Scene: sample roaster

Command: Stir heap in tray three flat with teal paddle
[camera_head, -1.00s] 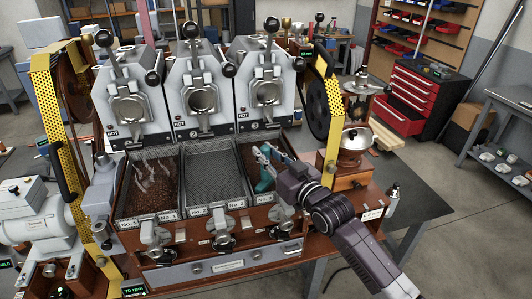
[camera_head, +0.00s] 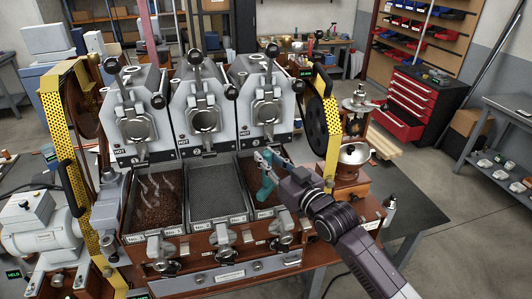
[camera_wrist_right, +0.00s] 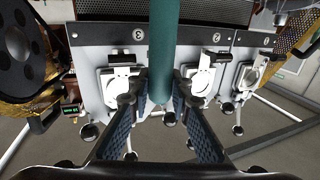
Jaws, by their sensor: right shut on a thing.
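Tray three (camera_head: 262,213) is the right one of three roaster trays, with dark brown beans (camera_head: 246,172) showing in it. My right gripper (camera_head: 266,160) is over this tray, its fingers closed around the teal paddle (camera_head: 266,189). The paddle hangs steeply down toward the beans. I cannot tell whether its lower end touches them. In the right wrist view the teal handle (camera_wrist_right: 161,50) runs between my two fingers. The gripper and paddle hide part of the tray, so the heap's shape is unclear. My left gripper is not in view.
Tray one (camera_head: 158,195) at left holds steaming beans, and the middle tray (camera_head: 215,185) shows bare mesh. Roaster units (camera_head: 203,110) marked HOT stand behind. A yellow belt guard and black wheel (camera_head: 318,120) and a grinder (camera_head: 352,160) stand close to the right.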

